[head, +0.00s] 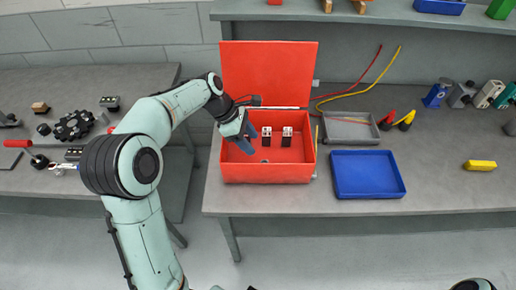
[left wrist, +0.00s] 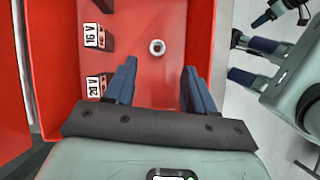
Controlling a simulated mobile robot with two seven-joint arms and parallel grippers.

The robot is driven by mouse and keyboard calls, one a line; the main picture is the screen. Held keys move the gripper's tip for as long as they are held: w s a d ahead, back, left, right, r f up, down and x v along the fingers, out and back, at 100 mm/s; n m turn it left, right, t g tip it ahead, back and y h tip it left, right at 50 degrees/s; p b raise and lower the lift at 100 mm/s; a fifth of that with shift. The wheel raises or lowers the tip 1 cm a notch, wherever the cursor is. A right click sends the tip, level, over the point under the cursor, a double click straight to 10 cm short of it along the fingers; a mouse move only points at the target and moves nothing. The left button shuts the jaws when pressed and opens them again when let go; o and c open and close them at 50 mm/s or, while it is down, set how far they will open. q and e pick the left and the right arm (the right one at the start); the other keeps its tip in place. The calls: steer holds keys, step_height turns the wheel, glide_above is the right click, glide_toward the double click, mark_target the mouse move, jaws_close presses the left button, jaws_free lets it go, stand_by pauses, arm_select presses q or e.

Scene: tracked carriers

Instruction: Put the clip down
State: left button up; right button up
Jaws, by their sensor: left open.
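My left gripper (head: 247,146) is over the open red toolbox (head: 265,174), its fingers reaching down inside. In the left wrist view the two blue fingers (left wrist: 159,78) stand wide apart with nothing between them. A red clip (head: 388,119) and a yellow clip (head: 405,120) with black parts lie on the bench right of the grey tray, apart from the gripper. My right gripper (left wrist: 240,58) shows at the right of the left wrist view, outside the box, its fingers apart.
Two small blocks, 16 V (left wrist: 93,36) and 20 V (left wrist: 96,86), and a metal nut (left wrist: 157,47) are in the toolbox. The raised lid (head: 268,70) stands behind. A grey tray (head: 350,141) and a blue tray (head: 366,192) are to the right.

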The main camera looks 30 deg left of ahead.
arm_select(q)
steer(key=shift+v, duration=1.8)
steer(key=shift+f, duration=0.1)
